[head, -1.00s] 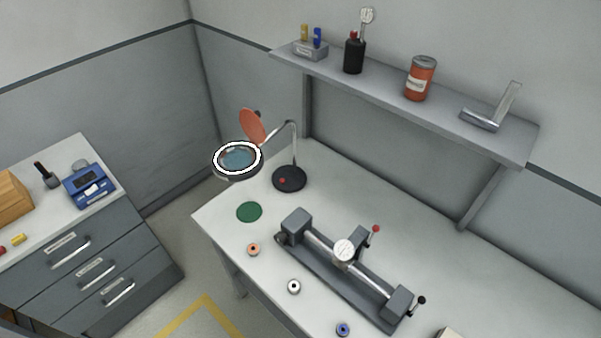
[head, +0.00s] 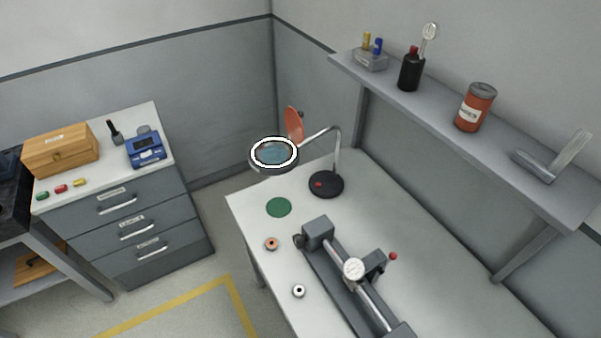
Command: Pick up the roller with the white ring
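The roller with the white ring (head: 299,291) stands on the white workbench (head: 420,231) in the head view, near the bench's left edge. It is a small white disc with a dark centre. An orange-ringed roller (head: 271,244) stands farther back along the same edge. Neither of my grippers shows in the head view.
A grey bench fixture with a dial gauge (head: 353,269) is right of the rollers. A magnifier lamp (head: 326,184) and a green disc (head: 278,207) are behind. A shelf (head: 450,125) hangs above. A drawer cabinet (head: 120,232) stands left, with open floor between.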

